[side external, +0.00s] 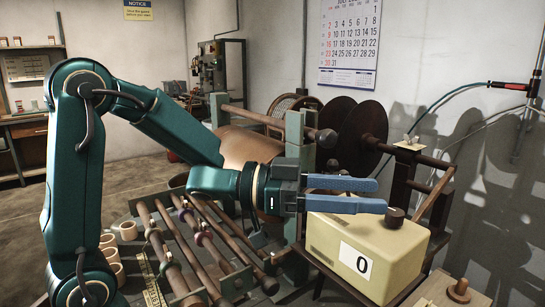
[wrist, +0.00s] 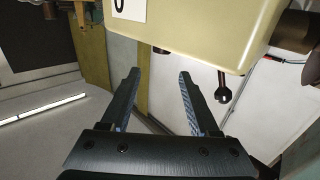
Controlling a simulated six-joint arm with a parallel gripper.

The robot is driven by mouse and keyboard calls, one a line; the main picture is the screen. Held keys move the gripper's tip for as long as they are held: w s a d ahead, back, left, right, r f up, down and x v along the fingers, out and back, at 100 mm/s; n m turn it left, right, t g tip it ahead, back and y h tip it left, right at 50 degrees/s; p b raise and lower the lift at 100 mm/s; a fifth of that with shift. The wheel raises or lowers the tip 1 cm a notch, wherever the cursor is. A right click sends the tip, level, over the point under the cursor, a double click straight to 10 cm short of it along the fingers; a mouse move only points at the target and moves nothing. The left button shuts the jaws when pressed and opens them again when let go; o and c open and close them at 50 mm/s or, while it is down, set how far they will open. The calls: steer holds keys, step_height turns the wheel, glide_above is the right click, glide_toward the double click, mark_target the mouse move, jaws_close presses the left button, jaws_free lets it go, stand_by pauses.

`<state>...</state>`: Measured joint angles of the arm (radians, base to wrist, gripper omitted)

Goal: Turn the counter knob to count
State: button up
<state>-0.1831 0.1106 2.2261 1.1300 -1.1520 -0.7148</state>
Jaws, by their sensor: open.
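The counter is a cream box (side external: 372,243) with a white label reading 0 on its front, at the lower right of the side view. A dark brown round knob (side external: 395,218) stands on its top. My gripper (side external: 382,195) is open and empty, with blue fingers pointing right. The lower finger's tip appears right beside the knob in the side view; I cannot tell whether it touches. In the wrist view the open fingers (wrist: 160,75) have nothing between them. The counter's cream body (wrist: 215,30) fills the top there, with its label cut off. I cannot make out the knob there for certain.
Dark reel discs (side external: 362,140) and a shaft stand behind the counter. A rack of brown rollers (side external: 190,240) lies under my wrist. A wooden piece with a peg (side external: 460,290) sits at the lower right.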

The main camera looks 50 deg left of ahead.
mark_target(396, 211)
step_height(396, 211, down, 2)
steer(key=shift+f, duration=0.1)
steer(key=shift+w+d+f, duration=0.1)
steer(key=shift+w+d, duration=0.1)
steer(key=shift+x, duration=2.35)
jaws_close()
